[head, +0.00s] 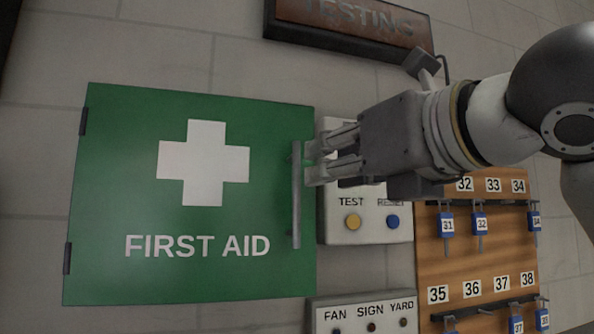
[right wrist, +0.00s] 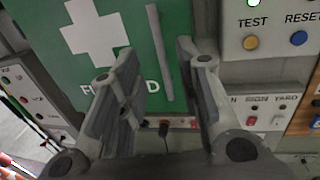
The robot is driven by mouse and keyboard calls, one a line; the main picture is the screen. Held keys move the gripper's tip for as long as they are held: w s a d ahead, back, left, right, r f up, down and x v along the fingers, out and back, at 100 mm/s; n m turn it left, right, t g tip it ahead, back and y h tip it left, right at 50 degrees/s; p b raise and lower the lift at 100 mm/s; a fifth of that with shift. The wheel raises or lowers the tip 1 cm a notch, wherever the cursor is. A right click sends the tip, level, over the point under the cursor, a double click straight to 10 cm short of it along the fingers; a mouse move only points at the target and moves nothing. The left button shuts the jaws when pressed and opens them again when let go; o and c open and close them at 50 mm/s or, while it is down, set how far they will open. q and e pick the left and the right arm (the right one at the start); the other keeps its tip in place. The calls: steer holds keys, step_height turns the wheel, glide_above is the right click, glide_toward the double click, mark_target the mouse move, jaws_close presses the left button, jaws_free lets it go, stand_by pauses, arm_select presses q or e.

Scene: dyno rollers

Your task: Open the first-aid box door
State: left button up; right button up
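The first-aid box (head: 110,200) is on the wall at the left of the head view. Its green door bears a white cross, with hinges on the left edge; it looks shut. A grey vertical bar handle (head: 296,220) is near the door's right edge. My right gripper (head: 310,163) comes in from the right, with its fingertips beside the handle's upper part. In the right wrist view the fingers (right wrist: 156,60) are apart and the handle (right wrist: 159,50) shows between them. They are not closed on it; contact is unclear. My left gripper is not in view.
Behind my right gripper is a white panel (head: 365,230) with TEST and RESET buttons. A wooden key board (head: 480,260) with blue tags hangs at the right. A FAN, SIGN, YARD switch panel (head: 365,318) is below. A TESTING sign (head: 350,25) is above.

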mark_target(299, 174)
steer(key=p+x, duration=0.4)
steer(key=x, duration=0.5)
steer(key=shift+s, duration=0.1)
steer(key=shift+w+a, duration=0.2)
steer(key=shift+w, duration=0.15)
jaws_close()
steer(key=shift+s, duration=0.1)
